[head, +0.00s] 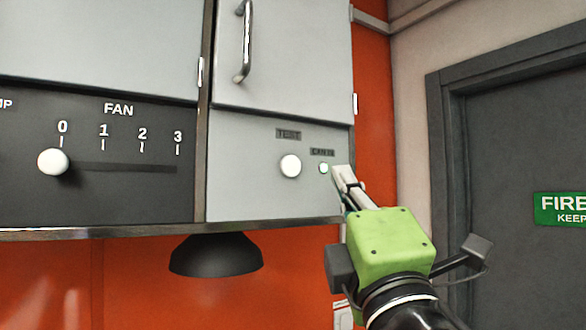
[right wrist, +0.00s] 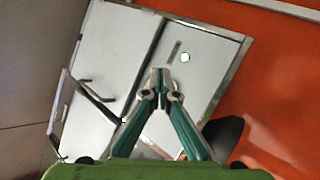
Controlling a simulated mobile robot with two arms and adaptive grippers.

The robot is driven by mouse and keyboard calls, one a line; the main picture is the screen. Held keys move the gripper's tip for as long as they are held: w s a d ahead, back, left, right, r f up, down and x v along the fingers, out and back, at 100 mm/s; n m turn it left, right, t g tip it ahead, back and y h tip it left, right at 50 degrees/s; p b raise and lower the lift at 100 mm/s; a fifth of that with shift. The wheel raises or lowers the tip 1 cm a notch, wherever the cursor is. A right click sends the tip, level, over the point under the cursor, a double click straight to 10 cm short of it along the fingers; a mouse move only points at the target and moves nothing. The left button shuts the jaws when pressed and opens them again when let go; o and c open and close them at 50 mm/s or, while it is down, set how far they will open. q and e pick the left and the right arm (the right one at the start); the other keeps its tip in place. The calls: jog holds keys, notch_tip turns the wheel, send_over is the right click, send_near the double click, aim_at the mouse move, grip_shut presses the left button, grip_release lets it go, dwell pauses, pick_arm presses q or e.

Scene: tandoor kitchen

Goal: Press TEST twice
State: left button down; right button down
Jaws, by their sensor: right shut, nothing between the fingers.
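The TEST button (head: 290,166) is a round white knob on the pale grey panel, under a dark TEST label (head: 288,134). A small green-rimmed lamp (head: 323,168) sits to its right under a label too blurred to read. My right gripper (head: 341,171) is shut and empty, its tips just right of the lamp in the head view and apart from the button. In the right wrist view the closed fingers (right wrist: 160,74) point at the panel, with the lamp (right wrist: 185,57) just beyond them. The button cannot be made out there. My left gripper is out of view.
A black fan panel (head: 105,200) with a white slider knob (head: 53,162) at 0 is at left. A cabinet door with a metal handle (head: 243,42) is above the button. A black lamp shade (head: 215,256) hangs below. A dark door (head: 510,120) is at right.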

aim_at(290, 166)
jog(key=s+r, duration=0.1)
jog(key=s+r+n, duration=0.1)
jog(key=s, duration=0.1)
jog(key=shift+r+t+y, duration=0.1)
jog(key=shift+t+y, duration=0.2)
jog(key=shift+t, duration=0.1)
jog(key=shift+w, duration=0.1)
jog(key=shift+w+a+p, duration=0.25)
jog(key=shift+w+a, duration=0.65)
jog(key=shift+w, duration=0.3)
jog(key=shift+w+a+p, duration=0.2)
jog(key=shift+w+a, duration=0.65)
jog(key=shift+w, duration=0.35)
jog(key=shift+w+a+p, duration=0.25)
jog(key=shift+w+a, duration=0.65)
jog(key=shift+w, duration=0.3)
jog(key=shift+w+a+b, duration=0.1)
jog(key=shift+w+b, duration=0.1)
jog(key=shift+b, duration=0.15)
jog(key=shift+w+a, duration=0.15)
jog(key=shift+a, duration=0.05)
